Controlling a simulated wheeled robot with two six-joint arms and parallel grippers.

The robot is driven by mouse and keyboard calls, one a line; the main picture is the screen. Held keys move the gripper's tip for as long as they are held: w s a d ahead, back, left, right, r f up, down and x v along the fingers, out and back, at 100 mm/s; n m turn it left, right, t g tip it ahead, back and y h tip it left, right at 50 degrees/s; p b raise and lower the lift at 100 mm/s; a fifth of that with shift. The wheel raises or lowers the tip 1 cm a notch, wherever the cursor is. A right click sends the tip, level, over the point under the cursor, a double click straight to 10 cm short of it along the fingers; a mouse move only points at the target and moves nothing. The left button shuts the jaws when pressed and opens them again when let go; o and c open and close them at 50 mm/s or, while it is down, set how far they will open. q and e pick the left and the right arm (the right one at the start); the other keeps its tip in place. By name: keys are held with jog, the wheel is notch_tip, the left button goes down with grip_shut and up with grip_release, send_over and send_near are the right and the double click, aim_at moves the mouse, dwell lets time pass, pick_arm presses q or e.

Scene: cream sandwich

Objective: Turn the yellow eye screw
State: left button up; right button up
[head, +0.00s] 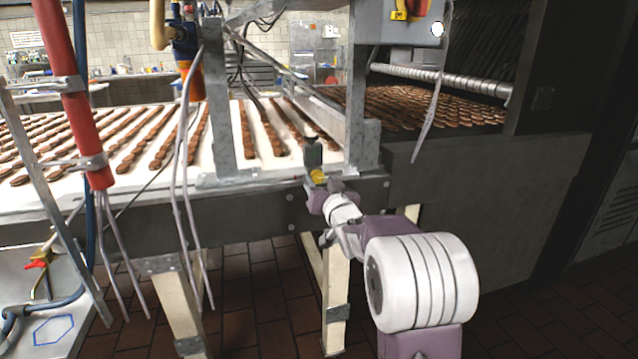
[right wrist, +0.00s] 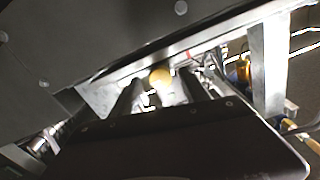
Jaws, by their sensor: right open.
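The yellow eye screw (head: 318,176) sits at the edge of the conveyor, at the foot of the grey metal upright. In the head view my right gripper (head: 322,188) is right at it, and its fingers partly hide the screw's lower side. In the right wrist view the yellow screw (right wrist: 160,78) shows as a round yellow end between the two dark fingers (right wrist: 158,95) of my right gripper. The fingers are apart, with the screw between their tips; I cannot tell whether either touches it. My left gripper is not in view.
A conveyor (head: 225,135) carries rows of brown biscuits behind the screw. A grey metal upright (head: 362,100) stands close beside it. A dark machine side (head: 470,180) is on the right. A red pipe (head: 75,95) and hanging cables (head: 180,170) are on the left.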

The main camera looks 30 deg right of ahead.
jog(key=shift+w+d, duration=0.15)
jog(key=shift+w, duration=0.5)
grip_shut()
jog(key=shift+n, duration=0.3)
jog(key=n+b, duration=0.3)
jog(key=n, duration=0.1)
jog(key=shift+f, duration=0.15)
jog(key=n+b, duration=0.2)
jog(key=n, duration=0.3)
jog(key=shift+b, duration=0.4)
jog(key=n+b, duration=0.2)
jog(key=n, duration=0.2)
jog(key=shift+b, duration=0.3)
jog(key=shift+n+b, duration=0.75)
jog(key=shift+n, duration=1.45)
